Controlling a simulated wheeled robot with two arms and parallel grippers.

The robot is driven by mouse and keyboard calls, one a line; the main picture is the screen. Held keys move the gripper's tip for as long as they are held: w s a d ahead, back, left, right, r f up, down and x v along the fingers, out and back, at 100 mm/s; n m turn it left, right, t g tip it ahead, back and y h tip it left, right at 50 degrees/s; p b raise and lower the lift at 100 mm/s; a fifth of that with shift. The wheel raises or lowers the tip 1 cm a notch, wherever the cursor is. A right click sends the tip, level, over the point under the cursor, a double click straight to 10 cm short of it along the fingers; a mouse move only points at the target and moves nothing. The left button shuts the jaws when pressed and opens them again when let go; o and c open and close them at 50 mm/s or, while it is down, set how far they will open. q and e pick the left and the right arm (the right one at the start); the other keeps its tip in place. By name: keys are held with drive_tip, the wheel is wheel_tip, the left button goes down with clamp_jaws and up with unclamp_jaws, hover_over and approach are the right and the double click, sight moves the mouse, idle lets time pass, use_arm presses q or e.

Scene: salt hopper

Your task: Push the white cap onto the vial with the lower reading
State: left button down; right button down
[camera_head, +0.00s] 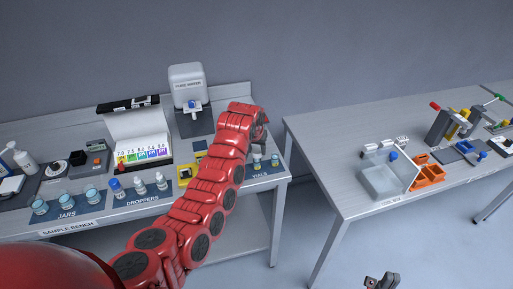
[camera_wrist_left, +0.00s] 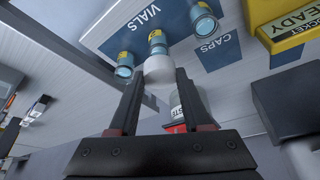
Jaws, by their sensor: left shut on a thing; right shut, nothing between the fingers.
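My left gripper (camera_wrist_left: 157,76) is shut on the white cap (camera_wrist_left: 158,67), which sits between its fingertips. No vial's reading is legible. My right gripper (camera_head: 382,282) is shut and empty at the bottom edge.
The CAPS mat (camera_wrist_left: 219,52) shows no cap on its visible part. A colour chart (camera_head: 145,155), droppers (camera_head: 140,187), jars (camera_head: 66,197) and a pure water dispenser (camera_head: 187,85) stand on the sample bench. A second table (camera_head: 345,205) stands right, across a floor gap.

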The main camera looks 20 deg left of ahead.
use_arm(q)
drive_tip(key=shift+b, duration=0.8)
idle(1.4)
drive_tip(key=shift+f+b, duration=1.05)
drive_tip(key=shift+f, duration=0.4)
drive_tip(key=shift+c, duration=1.4)
unclamp_jaws()
